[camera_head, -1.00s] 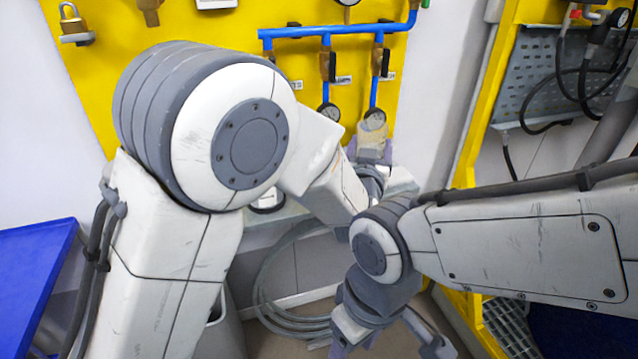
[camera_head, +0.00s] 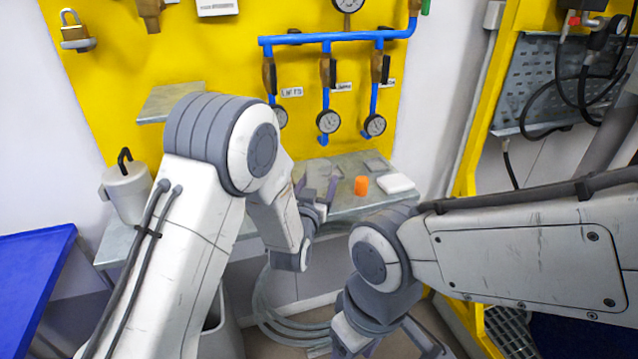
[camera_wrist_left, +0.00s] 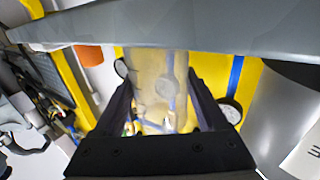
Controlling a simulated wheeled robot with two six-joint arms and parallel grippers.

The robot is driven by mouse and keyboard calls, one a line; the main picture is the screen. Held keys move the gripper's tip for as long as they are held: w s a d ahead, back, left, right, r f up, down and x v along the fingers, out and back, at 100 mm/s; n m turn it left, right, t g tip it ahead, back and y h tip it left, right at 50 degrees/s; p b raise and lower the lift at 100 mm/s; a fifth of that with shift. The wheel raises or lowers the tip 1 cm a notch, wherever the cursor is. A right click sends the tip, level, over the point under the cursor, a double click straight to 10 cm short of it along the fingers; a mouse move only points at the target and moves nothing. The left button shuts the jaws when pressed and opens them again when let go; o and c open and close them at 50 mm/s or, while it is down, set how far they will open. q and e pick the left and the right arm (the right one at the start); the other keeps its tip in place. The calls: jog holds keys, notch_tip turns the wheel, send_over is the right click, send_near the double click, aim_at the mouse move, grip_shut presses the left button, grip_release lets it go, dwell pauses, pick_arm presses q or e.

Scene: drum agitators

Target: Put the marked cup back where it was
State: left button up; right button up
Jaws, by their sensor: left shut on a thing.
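A clear, slightly tan cup (camera_wrist_left: 158,75) stands between the two dark fingers of my left gripper (camera_wrist_left: 160,105) in the left wrist view. Yellow and a gauge show through or behind it, and I cannot make out a mark on it. In the head view my left gripper (camera_head: 317,185) is over the metal bench, partly behind my own arm. The cup is hard to make out there. My right gripper (camera_head: 392,350) is low at the bottom edge, fingers apart, with its tips partly cut off.
The metal bench (camera_head: 350,207) bears an orange cup-like thing (camera_head: 361,185) and a white block (camera_head: 395,183) right of my left gripper. Gauges (camera_head: 328,121) hang on blue pipes above. A grey canister (camera_head: 127,190) stands at the left end. A small shelf (camera_head: 170,102) is behind my arm.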

pick_arm(q)
jog(key=shift+f, duration=0.2)
jog(key=o, duration=1.5)
jog(key=shift+s+r, duration=0.1)
jog(key=shift+s, duration=0.05)
jog(key=p+v, duration=0.7)
jog(key=v, duration=0.4)
jog(key=shift+s+a, duration=0.2)
jog(key=shift+s, duration=0.15)
jog(key=shift+s, duration=0.1)
